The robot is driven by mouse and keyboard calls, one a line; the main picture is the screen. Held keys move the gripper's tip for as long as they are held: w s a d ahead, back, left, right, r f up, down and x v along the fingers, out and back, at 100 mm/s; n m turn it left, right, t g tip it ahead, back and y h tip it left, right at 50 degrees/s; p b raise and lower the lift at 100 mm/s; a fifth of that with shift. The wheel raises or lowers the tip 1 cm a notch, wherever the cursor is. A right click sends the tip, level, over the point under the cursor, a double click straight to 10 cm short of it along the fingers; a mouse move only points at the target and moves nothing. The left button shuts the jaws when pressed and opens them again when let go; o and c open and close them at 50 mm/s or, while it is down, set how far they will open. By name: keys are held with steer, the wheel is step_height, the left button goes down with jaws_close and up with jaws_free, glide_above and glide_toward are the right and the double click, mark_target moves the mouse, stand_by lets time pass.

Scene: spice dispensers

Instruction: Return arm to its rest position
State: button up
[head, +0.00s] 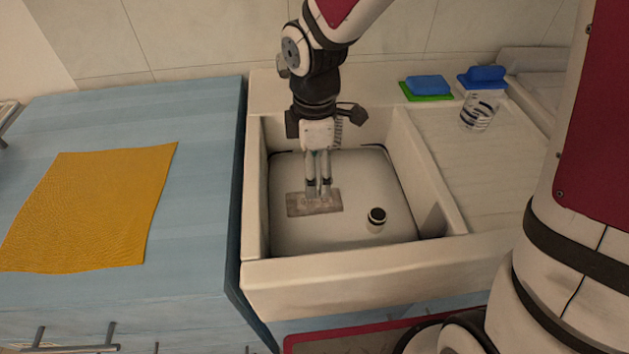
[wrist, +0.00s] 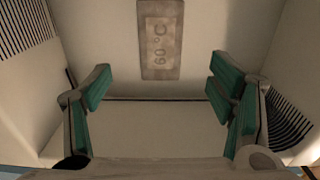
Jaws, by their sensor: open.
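My gripper (head: 319,194) points down into the white sink (head: 351,280) in the head view. Its fingertips appear over a flat grey-brown plate (head: 299,207) on the sink floor; I cannot tell the exact gap. In the wrist view my gripper (wrist: 161,72) has its green-padded fingers spread wide with nothing between them. The plate (wrist: 160,40) there is marked "60 °C" and lies ahead of the fingertips. A small white container with a dark top (head: 376,219) stands in the sink to the right of the gripper.
A yellow cloth (head: 95,205) lies on the blue counter at left. A striped glass (head: 478,112), a blue sponge on a green one (head: 427,87) and stacked blue sponges (head: 483,77) are on the right ledge. Sink walls surround the gripper; the tiled wall is behind.

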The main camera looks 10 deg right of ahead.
steer(key=shift+r, duration=0.65)
steer(key=s+d+r+m+t+p, duration=0.1)
steer(key=s+d+r+m+p, duration=0.3)
steer(key=r, duration=0.5)
steer(key=s+d+r+m+t+p, duration=0.1)
steer(key=s+d+r+m+p, duration=0.1)
steer(key=s+d+r+m, duration=0.45)
steer(key=s+d+r+m+t+p, duration=0.1)
steer(key=s+d+r+m+p, duration=0.1)
steer(key=s+r, duration=0.3)
steer(key=s+d+r+m+t+p, duration=0.1)
steer(key=s+r+m+p, duration=0.2)
steer(key=s+r+m, duration=0.2)
steer(key=shift+s+d+r, duration=0.4)
steer(key=shift+s+r, duration=0.4)
steer(key=shift+s, duration=0.3)
steer(key=shift+m, duration=0.25)
stand_by(3.4)
